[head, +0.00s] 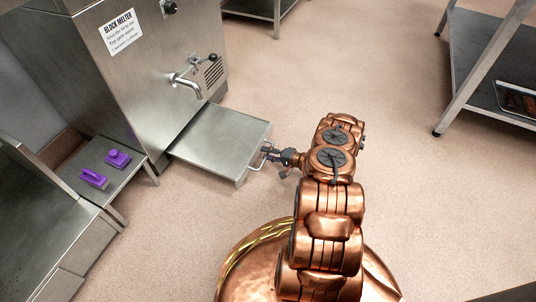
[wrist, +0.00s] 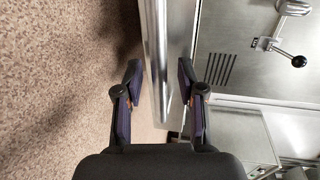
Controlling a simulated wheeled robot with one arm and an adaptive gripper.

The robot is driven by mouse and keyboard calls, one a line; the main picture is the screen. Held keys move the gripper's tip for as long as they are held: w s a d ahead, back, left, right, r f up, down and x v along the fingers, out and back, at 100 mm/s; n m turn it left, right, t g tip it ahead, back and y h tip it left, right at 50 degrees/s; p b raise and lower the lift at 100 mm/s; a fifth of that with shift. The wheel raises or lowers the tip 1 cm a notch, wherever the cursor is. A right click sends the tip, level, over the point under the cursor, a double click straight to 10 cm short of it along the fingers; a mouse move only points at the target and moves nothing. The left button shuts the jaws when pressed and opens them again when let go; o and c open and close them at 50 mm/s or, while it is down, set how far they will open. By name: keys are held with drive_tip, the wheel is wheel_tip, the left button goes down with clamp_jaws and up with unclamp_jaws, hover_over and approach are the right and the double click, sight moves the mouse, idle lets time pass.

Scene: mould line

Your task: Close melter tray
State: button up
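The melter tray (head: 222,138) is a flat steel tray that sticks out from the foot of the block melter (head: 150,65) in the head view. Its bar handle (head: 262,157) is on the tray's right edge. My gripper (head: 272,153) is at this handle, to the right of the tray. In the wrist view, my gripper (wrist: 158,75) has its two dark fingers apart. A steel bar (wrist: 157,50), which looks like the handle, runs between them with visible gaps on both sides. The inside of the melter behind the tray is hidden.
A tap (head: 186,84) with a lever juts from the melter above the tray. A steel rack (head: 480,85) stands at the upper right. The floor right of my arm is clear.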

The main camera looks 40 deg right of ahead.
clamp_jaws()
idle(0.6)
